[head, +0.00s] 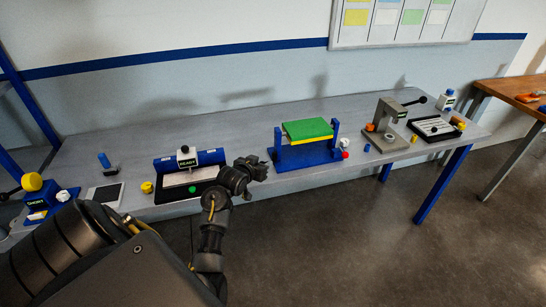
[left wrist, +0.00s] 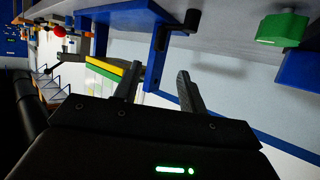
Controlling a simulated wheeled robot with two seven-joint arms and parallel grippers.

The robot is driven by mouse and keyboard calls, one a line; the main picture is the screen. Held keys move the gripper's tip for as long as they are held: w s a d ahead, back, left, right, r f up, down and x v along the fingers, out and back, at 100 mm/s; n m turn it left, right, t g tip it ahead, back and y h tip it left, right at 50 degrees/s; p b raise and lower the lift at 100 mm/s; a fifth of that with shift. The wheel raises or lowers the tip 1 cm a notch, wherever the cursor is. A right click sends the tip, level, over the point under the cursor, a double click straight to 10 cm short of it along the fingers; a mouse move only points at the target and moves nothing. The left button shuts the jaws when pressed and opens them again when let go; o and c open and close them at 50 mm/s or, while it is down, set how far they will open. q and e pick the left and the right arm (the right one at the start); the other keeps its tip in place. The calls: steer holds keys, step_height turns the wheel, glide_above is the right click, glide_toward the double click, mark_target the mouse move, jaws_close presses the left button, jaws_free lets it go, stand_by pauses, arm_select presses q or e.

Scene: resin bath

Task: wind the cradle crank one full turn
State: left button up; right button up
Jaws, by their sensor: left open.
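The blue cradle (head: 308,154) stands at the table's front edge and holds a flat board (head: 307,129), green on top with yellow below. Its black crank (left wrist: 192,22) shows in the left wrist view, on the blue end plate (left wrist: 161,40). In the head view I cannot make out the crank; my gripper is close to that end. My left gripper (head: 259,167) is just left of the cradle. In the left wrist view its two fingers (left wrist: 158,86) are apart with nothing held between them, and the crank is beyond them, apparently untouched. My right gripper is not in view.
A blue fixture with a READY sign (head: 187,162) stands left of the gripper. Red and white knobs (head: 345,149) are right of the cradle. A grey press (head: 387,125) and a black tray (head: 435,129) stand farther right. Clear table (head: 235,125) lies behind.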

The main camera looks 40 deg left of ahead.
mark_target(273, 155)
arm_select(q)
steer(key=p+x, duration=0.1)
steer(key=x, duration=1)
steer(key=shift+s+f, duration=0.1)
jaws_close()
steer(key=shift+s, duration=0.1)
